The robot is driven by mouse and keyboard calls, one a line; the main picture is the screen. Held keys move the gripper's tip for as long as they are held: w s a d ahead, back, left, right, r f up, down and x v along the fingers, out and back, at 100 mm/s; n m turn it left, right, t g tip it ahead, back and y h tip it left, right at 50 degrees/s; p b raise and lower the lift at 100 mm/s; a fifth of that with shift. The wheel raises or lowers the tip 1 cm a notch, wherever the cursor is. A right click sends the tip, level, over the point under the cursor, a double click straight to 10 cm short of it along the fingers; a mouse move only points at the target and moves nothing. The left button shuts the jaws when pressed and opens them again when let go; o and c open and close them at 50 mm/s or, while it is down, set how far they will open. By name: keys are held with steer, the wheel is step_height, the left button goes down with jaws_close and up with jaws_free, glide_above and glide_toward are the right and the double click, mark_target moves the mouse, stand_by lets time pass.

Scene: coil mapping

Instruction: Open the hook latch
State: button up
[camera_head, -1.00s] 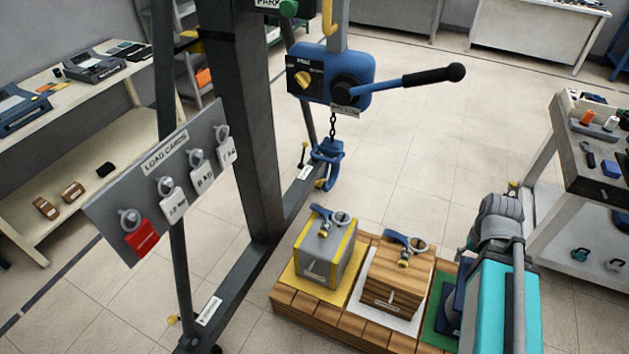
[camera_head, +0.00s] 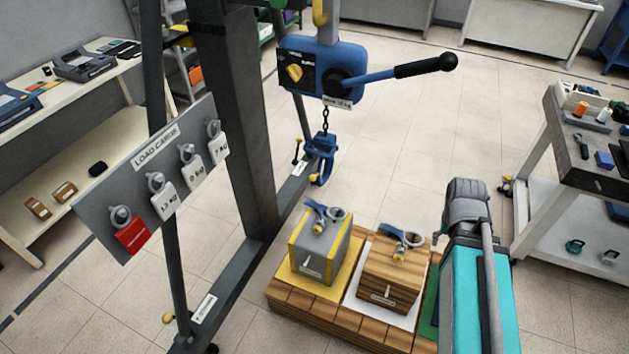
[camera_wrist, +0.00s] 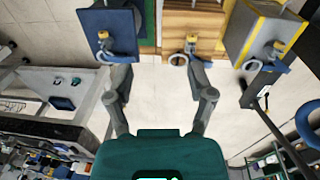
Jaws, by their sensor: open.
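The blue hook (camera_head: 318,167) with its latch hangs on a short chain below the blue hoist (camera_head: 322,70). The latch is too small to tell open from shut. My gripper (camera_wrist: 160,76) is open and empty, its two fingers spread over bare floor in the wrist view. A blue curved part, likely the hook, is cut off at the right edge of that view (camera_wrist: 309,124), well right of my fingers. In the head view my teal and grey arm is at the lower right, and my fingers are not visible there.
A grey-yellow block (camera_head: 320,248) and a wooden block (camera_head: 392,275) with ringed tops stand on a wooden pallet (camera_head: 300,307). A blue block (camera_wrist: 108,32) shows in the wrist view. The hoist lever (camera_head: 395,76) sticks out right. A dark post (camera_head: 243,120) stands left.

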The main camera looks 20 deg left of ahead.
steer(key=w+a+f+t+h+b, duration=0.3)
steer(key=w+a+f+h+b, duration=0.15)
steer(key=a+b, duration=0.3)
steer(key=t+b, duration=1.4)
steer(key=b, duration=0.2)
glide_toward(312, 178)
steer(key=s, duration=0.3)
steer(key=shift+a+f+m+y, duration=0.3)
steer(key=shift+a+f+y, duration=0.05)
steer(key=shift+a+y, duration=0.15)
steer(key=shift+w, duration=0.2)
steer(key=shift+x, duration=6.75)
steer(key=shift+d, duration=0.15)
